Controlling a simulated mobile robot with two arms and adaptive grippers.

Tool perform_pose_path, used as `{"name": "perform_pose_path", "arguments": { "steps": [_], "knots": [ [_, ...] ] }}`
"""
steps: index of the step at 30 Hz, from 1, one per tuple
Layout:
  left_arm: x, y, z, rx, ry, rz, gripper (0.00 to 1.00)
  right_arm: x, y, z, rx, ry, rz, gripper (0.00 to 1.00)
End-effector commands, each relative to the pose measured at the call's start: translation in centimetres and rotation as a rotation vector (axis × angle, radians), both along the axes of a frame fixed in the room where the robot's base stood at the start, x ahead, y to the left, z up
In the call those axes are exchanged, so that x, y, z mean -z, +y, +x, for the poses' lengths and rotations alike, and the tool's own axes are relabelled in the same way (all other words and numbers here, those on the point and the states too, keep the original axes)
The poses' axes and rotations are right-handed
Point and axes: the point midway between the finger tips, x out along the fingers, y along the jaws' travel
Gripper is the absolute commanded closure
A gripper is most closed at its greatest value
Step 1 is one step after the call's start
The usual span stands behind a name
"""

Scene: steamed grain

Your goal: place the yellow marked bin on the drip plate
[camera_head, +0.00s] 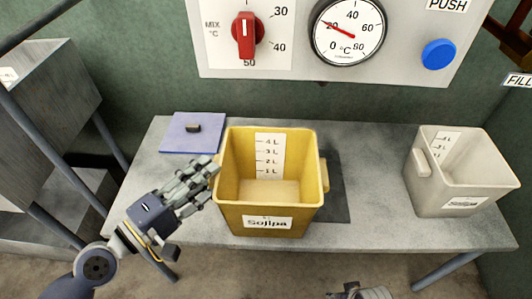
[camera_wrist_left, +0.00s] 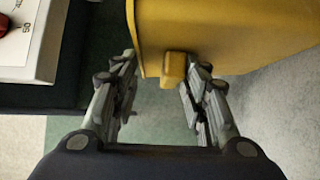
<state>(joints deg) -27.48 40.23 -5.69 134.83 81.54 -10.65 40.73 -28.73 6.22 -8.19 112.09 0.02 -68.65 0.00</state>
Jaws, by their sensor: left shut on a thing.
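The yellow bin (camera_head: 267,222), with a white "Sojjpa" label and a level scale inside, is upright and looks empty. It covers much of the dark drip plate (camera_head: 336,190), which shows along the bin's right side. I cannot tell whether the bin rests on the plate or hangs just above it. My left gripper (camera_head: 212,168) is at the bin's left side, shut on its handle. In the left wrist view the fingers (camera_wrist_left: 164,66) flank the yellow handle (camera_wrist_left: 173,70). My right gripper (camera_head: 360,292) is cut off at the bottom edge, its jaws unclear.
A white bin (camera_head: 455,195) stands at the right on the grey table (camera_head: 375,232). A purple lid (camera_head: 193,132) with a dark knob lies at the back left. A control panel (camera_head: 300,40) with knob, gauge and blue button hangs above.

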Motion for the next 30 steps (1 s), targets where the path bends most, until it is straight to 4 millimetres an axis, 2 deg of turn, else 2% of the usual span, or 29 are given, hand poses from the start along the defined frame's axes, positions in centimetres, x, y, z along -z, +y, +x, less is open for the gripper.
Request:
{"name": "perform_pose_path", "arguments": {
  "steps": [1,10,15,22,28,30],
  "knots": [
    [-0.6,-0.3,0.5,-0.001,-0.005,-0.005,1.0,0.7,0.0,-0.2,-0.001,0.009,-0.001,0.6],
    [-0.3,-2.8,3.8,0.001,-0.003,-0.009,1.0,6.4,-0.2,-2.1,-0.007,0.041,-0.004,0.6],
    [0.2,-5.4,7.4,-0.001,-0.005,-0.009,1.0,9.1,-0.4,-3.6,-0.01,0.055,-0.005,0.6],
    [0.9,-8.3,11.2,0.002,-0.003,-0.006,1.0,10.2,-0.5,-4.3,-0.011,0.059,-0.006,0.6],
    [1.3,-8.9,12.1,0.003,-0.002,-0.003,1.0,10.3,-0.5,-4.2,-0.011,0.058,-0.006,0.6],
    [1.8,-8.9,12.1,0.003,0.0,-0.003,1.0,9.7,-0.4,-3.6,-0.01,0.05,-0.005,0.6]
  ]
}}
